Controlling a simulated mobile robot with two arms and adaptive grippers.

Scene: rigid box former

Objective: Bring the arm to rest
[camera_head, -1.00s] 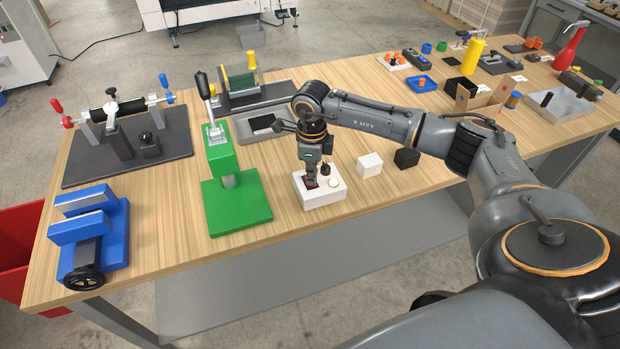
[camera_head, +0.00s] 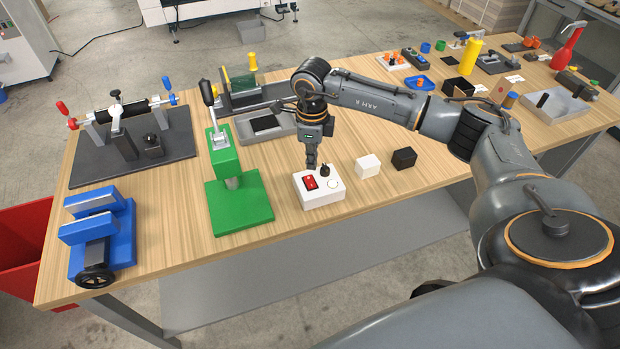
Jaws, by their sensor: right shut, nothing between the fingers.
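My right gripper (camera_head: 311,160) is shut and empty. It points down just above the white control box (camera_head: 322,198), apart from its top. My right arm (camera_head: 385,100) reaches in from the right over the table. My left gripper is not in view.
A green press (camera_head: 240,203) stands left of the box, with a grey tray (camera_head: 245,130) behind it. A white cube (camera_head: 368,166) and a black cube (camera_head: 404,158) sit to the right. A blue vise (camera_head: 118,245) is at the front left. Bare wood lies between them.

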